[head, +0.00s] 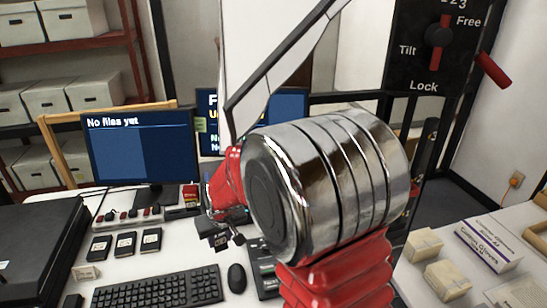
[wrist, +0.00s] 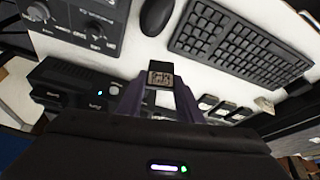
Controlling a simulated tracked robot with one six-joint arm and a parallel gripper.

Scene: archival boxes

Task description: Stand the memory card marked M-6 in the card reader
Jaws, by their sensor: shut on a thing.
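My gripper (wrist: 160,92) is shut on a small dark memory card (wrist: 160,66), whose pale label faces the wrist camera. The marking is too small to read, so I cannot tell whether it is M-6.
The keyboard (head: 157,288) and mouse (head: 236,278) lie at the front of the white desk. A monitor (head: 140,148) reads "No files yet". A black case (head: 35,245) stands at left. A side table (head: 420,285) at right holds small boxes. My arm blocks the middle.

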